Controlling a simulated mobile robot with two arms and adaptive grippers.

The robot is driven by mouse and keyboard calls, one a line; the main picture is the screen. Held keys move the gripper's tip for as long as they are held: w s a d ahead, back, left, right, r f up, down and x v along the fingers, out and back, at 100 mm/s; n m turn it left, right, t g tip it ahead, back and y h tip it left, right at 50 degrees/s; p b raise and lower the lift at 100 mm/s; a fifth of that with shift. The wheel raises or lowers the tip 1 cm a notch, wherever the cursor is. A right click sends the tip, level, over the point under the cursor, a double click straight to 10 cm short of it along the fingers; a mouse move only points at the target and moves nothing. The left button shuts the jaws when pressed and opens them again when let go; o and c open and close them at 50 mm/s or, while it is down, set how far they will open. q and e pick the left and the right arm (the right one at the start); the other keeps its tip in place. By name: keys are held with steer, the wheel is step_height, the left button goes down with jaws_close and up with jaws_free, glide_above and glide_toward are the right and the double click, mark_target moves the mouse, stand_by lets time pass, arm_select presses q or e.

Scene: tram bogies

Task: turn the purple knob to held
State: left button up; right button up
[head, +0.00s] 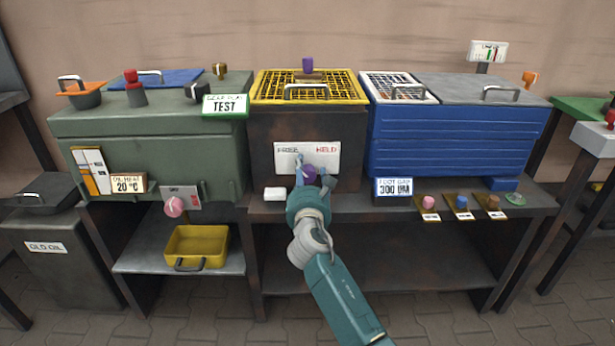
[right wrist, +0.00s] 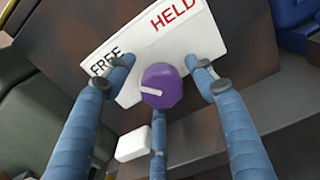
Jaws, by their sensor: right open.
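The purple knob (right wrist: 166,82) sits on a white plate (right wrist: 140,52) printed FREE at one end and HELD in red at the other. Its white mark lies toward the left of the right wrist view, on the FREE side. In the head view the knob (head: 310,172) is partly hidden by my right gripper (head: 312,178). The right gripper's blue fingers are open, spread on either side of the knob and below it. I cannot tell whether any finger touches it. My left gripper is not in view.
A small white block (head: 275,194) lies on the ledge left of the gripper. Another purple knob (head: 307,65) stands above the yellow grating (head: 262,90). A blue chest (head: 460,140) with a label stands right, a green cabinet (head: 150,150) left.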

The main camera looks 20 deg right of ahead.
steer(key=c, duration=1.2)
steer(key=shift+o, duration=0.2)
steer(key=shift+r+m, duration=0.1)
steer(key=shift+m, duration=1)
steer(key=m, duration=0.2)
steer(key=shift+d+m, duration=0.1)
steer(key=shift+m, duration=0.2)
steer(key=m, duration=0.5)
steer(key=shift+d+b, duration=0.1)
steer(key=shift+b, duration=0.3)
steer(key=m+b, duration=0.1)
steer(key=m, duration=0.4)
steer(key=shift+d, duration=0.1)
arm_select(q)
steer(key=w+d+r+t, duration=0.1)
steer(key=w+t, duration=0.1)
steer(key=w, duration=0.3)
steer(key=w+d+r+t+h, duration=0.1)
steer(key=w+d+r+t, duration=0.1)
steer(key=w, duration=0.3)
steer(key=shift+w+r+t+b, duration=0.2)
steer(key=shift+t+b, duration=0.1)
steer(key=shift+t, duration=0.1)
arm_select(e)
steer(key=shift+m, duration=0.7)
